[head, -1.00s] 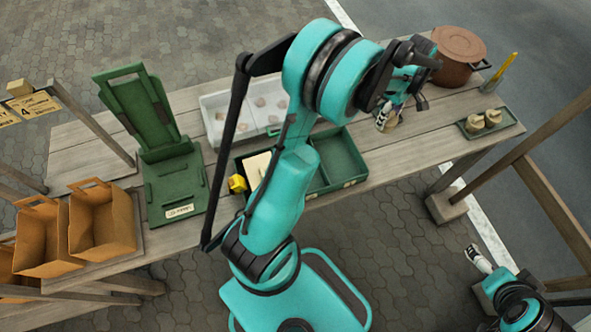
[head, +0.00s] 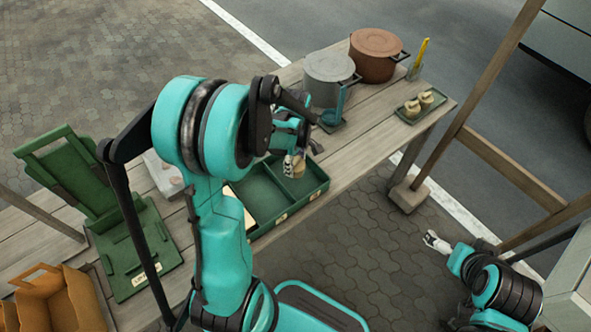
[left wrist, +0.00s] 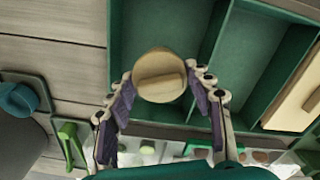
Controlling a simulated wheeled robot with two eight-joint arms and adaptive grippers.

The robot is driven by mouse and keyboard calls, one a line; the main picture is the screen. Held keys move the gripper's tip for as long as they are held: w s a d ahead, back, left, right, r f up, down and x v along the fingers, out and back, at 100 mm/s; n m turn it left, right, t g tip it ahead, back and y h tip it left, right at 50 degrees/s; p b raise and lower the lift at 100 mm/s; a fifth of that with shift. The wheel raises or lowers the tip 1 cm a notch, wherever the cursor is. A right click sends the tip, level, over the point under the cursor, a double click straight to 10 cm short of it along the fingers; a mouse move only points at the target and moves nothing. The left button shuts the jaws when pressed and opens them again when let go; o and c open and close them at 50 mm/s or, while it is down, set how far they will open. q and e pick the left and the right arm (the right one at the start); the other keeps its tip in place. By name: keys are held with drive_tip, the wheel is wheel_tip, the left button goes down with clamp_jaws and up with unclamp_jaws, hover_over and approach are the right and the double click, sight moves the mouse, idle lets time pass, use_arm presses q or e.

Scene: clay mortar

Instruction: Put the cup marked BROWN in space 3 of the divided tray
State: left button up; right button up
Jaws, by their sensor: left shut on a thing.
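My left gripper (head: 291,160) is shut on a small tan cup (head: 299,168), also in the left wrist view (left wrist: 160,75). Seen from above, the cup has a round top with a raised bar; no marking is readable. In the head view, it overlaps the far right part of the green divided tray (head: 300,204). The left wrist view shows the cup in front of an end compartment of the tray (left wrist: 218,75); its height above it is unclear. My arm hides the tray's left part in the head view. My right gripper (head: 436,242) is away from the table; its jaw state is unclear.
A grey pot (head: 328,76), a brown pot (head: 376,55) and a small green tray (head: 425,108) with two tan cups stand to the right. A green stand (head: 125,235) and paper bags (head: 62,300) are at left.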

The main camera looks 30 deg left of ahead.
sight(296, 169)
use_arm(q)
drive_tip(key=shift+f+b, duration=0.75)
drive_tip(key=shift+f, duration=1.05)
drive_tip(key=shift+f, duration=0.15)
drive_tip(key=o, duration=1.2)
drive_tip(key=shift+c, duration=0.2)
